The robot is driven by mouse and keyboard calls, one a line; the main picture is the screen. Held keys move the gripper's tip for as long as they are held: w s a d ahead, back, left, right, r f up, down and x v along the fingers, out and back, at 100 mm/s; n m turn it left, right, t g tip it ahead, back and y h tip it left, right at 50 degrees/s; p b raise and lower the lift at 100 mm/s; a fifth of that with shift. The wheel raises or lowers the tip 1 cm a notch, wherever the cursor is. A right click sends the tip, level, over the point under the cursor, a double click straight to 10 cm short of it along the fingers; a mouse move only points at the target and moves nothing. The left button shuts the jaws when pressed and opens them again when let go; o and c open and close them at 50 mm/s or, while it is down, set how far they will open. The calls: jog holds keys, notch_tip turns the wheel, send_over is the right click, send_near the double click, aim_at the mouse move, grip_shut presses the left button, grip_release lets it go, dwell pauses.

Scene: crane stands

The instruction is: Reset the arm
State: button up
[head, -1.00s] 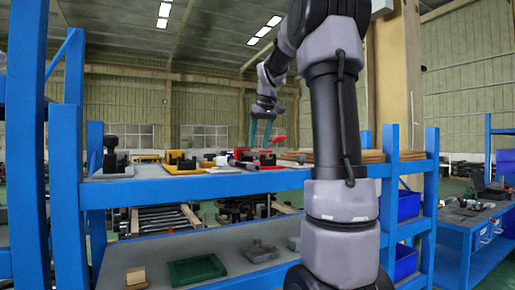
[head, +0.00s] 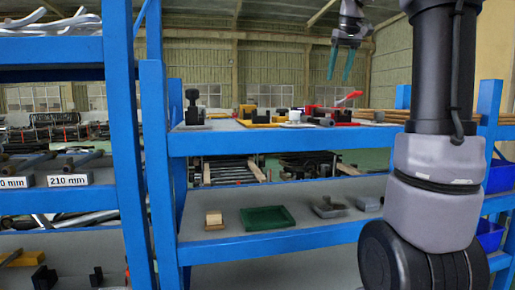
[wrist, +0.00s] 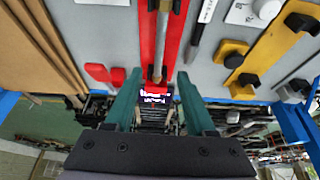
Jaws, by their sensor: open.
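My gripper (head: 341,64) hangs at the top of the head view, above and before the upper shelf. Its two teal fingers are apart with nothing between them. In the wrist view my gripper (wrist: 158,92) is also open and empty. Beyond its fingertips lies a red tool holder (wrist: 163,45) with a thin rod on it, on the grey upper shelf. The gripper looks apart from it. My arm's upper links cover the right side of the head view.
The blue rack's upper shelf (head: 250,143) carries black, yellow and red fixtures. The lower shelf holds a green tray (head: 267,218), a wooden block (head: 214,220) and grey metal parts (head: 329,207). Another blue rack with labelled bars (head: 68,180) stands at left.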

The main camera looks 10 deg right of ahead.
jog(key=s+a+f, duration=0.2)
jog(key=s+a, duration=0.1)
jog(key=s, duration=0.1)
jog(key=s+a+f+m+t, duration=0.1)
jog(key=s+a+f, duration=0.2)
jog(key=s+a, duration=0.1)
jog(key=s+a+f+m+y, duration=0.1)
jog(key=s+a+f, duration=0.1)
jog(key=s+a, duration=0.1)
jog(key=shift+s+a+f, duration=0.15)
jog(key=shift+s+f, duration=0.05)
jog(key=shift+s, duration=0.25)
jog(key=shift+s+a+f, duration=0.1)
jog(key=shift+s+f, duration=0.1)
jog(key=shift+s, duration=0.25)
jog(key=s+a+f+m+t, duration=0.1)
jog(key=s+a+f+m, duration=0.1)
jog(key=s+a+f, duration=0.3)
jog(key=s+f, duration=0.4)
jog(key=f, duration=0.1)
jog(key=shift+m+t+y, duration=0.3)
jog(key=shift+y, duration=0.1)
